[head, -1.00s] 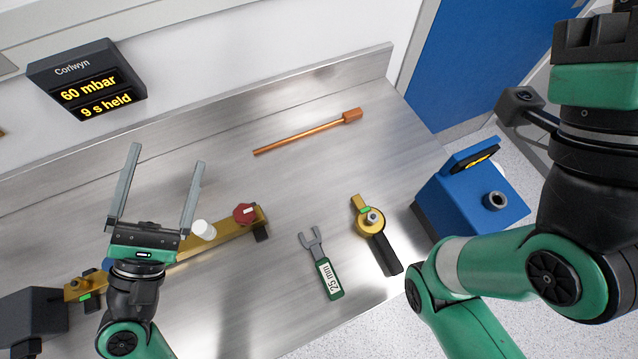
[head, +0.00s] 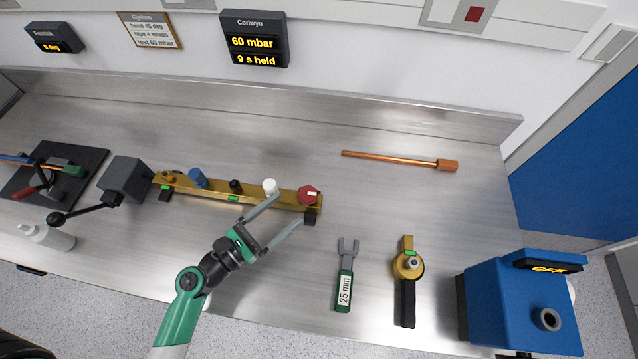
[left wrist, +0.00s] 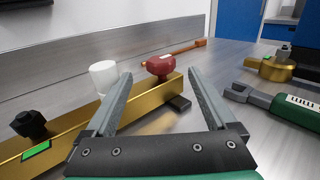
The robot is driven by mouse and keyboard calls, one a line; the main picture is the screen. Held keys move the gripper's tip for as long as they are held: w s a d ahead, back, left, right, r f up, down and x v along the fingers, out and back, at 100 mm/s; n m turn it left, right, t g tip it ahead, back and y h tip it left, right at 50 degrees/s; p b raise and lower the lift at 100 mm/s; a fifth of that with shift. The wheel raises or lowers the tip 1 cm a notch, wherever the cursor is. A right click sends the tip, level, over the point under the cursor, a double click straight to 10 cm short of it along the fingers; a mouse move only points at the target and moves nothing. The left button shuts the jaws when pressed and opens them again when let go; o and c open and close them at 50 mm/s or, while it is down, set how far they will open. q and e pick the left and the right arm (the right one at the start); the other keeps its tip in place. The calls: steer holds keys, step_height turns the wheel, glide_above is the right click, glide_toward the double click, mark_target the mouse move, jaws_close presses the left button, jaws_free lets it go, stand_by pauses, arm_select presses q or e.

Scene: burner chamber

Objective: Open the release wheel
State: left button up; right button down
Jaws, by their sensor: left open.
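The red release wheel (head: 308,195), with a white mark on top, sits at the right end of a brass manifold bar (head: 215,194). In the left wrist view the wheel (left wrist: 161,66) stands ahead, between the two fingertips in the picture. My left gripper (head: 290,208) is open and empty, its fingers pointing toward the wheel, one near the white knob and one near the bar's right foot. I see no contact with the wheel. The white knob (head: 270,187) stands just left of the wheel; it also shows in the left wrist view (left wrist: 103,76). My right gripper is not in view.
A blue knob (head: 198,178) and a black knob (head: 236,187) sit farther left on the bar. A 25 mm wrench (head: 345,281) and a brass tool with black handle (head: 407,289) lie to the right. A copper rod (head: 395,160) lies behind. A blue machine (head: 520,304) stands at right.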

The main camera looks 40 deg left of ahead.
mark_target(308, 196)
arm_select(q)
steer(key=w, duration=1.1)
steer(key=shift+w+d, duration=0.1)
steer(key=shift+d, duration=0.25)
steer(key=shift+c, duration=0.3)
